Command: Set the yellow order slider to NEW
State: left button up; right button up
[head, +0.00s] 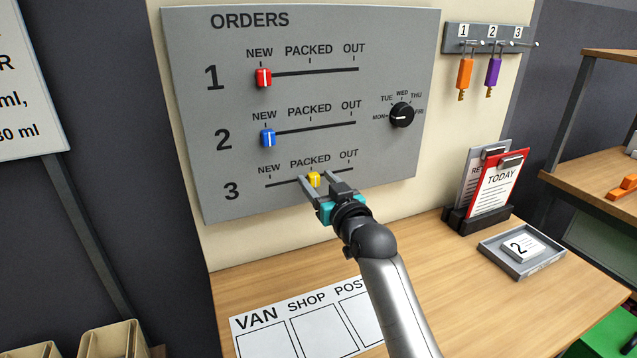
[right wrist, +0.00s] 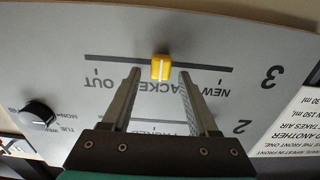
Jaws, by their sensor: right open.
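The grey ORDERS board (head: 300,220) carries three slider rows marked NEW, PACKED and OUT. The yellow slider (head: 313,178) of row 3 stands at PACKED, in the middle of its slot. My right gripper (head: 319,181) is open at the board, with one finger on each side of the yellow slider. In the right wrist view, which shows the board upside down, the yellow slider (right wrist: 161,67) sits between the fingertips with gaps on both sides. My left gripper is not in view.
The red slider (head: 263,77) and the blue slider (head: 267,138) stand at NEW above. A black day knob (head: 402,115) is on the board's right side. Below are a wooden table (head: 440,270), a VAN/SHOP/POST sheet (head: 270,345), a grey tray (head: 490,250) and a clipboard stand (head: 480,222).

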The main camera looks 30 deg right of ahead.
grip_shut()
dwell(0.5)
dwell(1.0)
